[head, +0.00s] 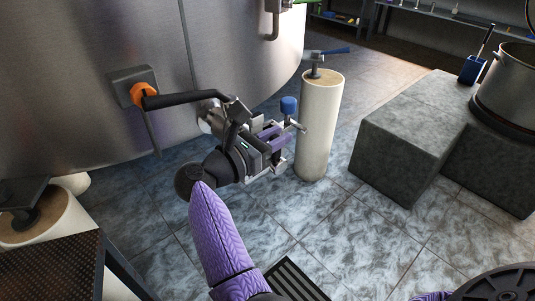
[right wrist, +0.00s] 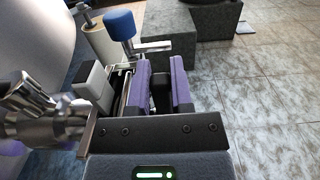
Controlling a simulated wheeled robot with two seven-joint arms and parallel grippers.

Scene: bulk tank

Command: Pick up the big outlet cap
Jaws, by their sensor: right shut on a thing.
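My right gripper (head: 273,138) is beside the steel outlet fitting (head: 210,113) at the tank's lower side. Its purple-padded fingers also show in the right wrist view (right wrist: 164,84). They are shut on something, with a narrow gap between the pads. The held thing, likely the big outlet cap, is mostly hidden by the fingers, so I cannot make out its shape. A blue knob (head: 289,105) with a steel bar is just beyond the fingers; the knob also shows in the right wrist view (right wrist: 120,25). I cannot tell whether it touches them. My left gripper is not in view.
The steel tank (head: 110,60) fills the left, with an orange-collared black handle (head: 143,94). A pale cylindrical leg (head: 319,130) stands behind the gripper. Grey blocks (head: 412,140) and a pot (head: 510,90) are at right. The tiled floor (head: 345,235) in front is clear.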

